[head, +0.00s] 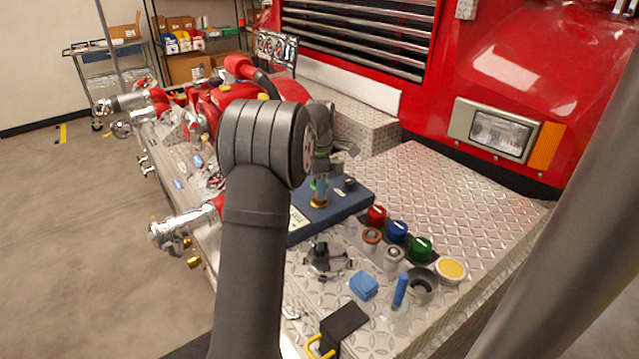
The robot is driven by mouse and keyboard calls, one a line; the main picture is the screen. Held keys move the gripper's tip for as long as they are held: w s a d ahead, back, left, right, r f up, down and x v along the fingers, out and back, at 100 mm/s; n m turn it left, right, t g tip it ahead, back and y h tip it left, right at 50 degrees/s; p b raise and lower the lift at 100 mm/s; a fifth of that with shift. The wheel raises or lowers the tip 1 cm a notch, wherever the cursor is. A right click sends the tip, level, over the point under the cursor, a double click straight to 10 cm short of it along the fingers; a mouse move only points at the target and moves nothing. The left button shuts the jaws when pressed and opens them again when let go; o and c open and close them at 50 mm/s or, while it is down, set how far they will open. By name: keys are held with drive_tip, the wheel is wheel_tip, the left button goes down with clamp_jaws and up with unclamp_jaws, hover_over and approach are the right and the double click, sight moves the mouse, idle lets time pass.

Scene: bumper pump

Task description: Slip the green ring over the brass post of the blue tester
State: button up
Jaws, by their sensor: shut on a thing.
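The blue tester (343,211) is a flat dark blue box lying on the diamond-plate deck, partly hidden by my arm. Its brass post (319,203) stands on top near the middle of the visible part. The green ring (318,186) shows as a small green patch just above the brass. My gripper (321,178) points down over the tester and is shut on the green ring. The view is too small to tell whether the ring is around the post's top or just above it.
A dark knob (349,184) stands on the tester beside the post. Red (376,215), blue (397,231) and green (420,247) caps stand in a row to the right. Red pump parts lie behind my arm. The right deck is clear.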

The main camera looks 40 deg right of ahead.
drive_tip(key=shift+f, duration=0.65)
drive_tip(key=shift+f, duration=0.35)
drive_tip(key=shift+f, duration=0.25)
idle(0.6)
drive_tip(key=shift+f, duration=0.4)
drive_tip(key=shift+s+a+f, duration=0.1)
drive_tip(key=shift+f, duration=0.3)
idle(0.4)
drive_tip(key=o, duration=0.8)
drive_tip(key=shift+f, duration=0.15)
drive_tip(key=shift+o, duration=0.9)
drive_tip(key=shift+c, duration=0.2)
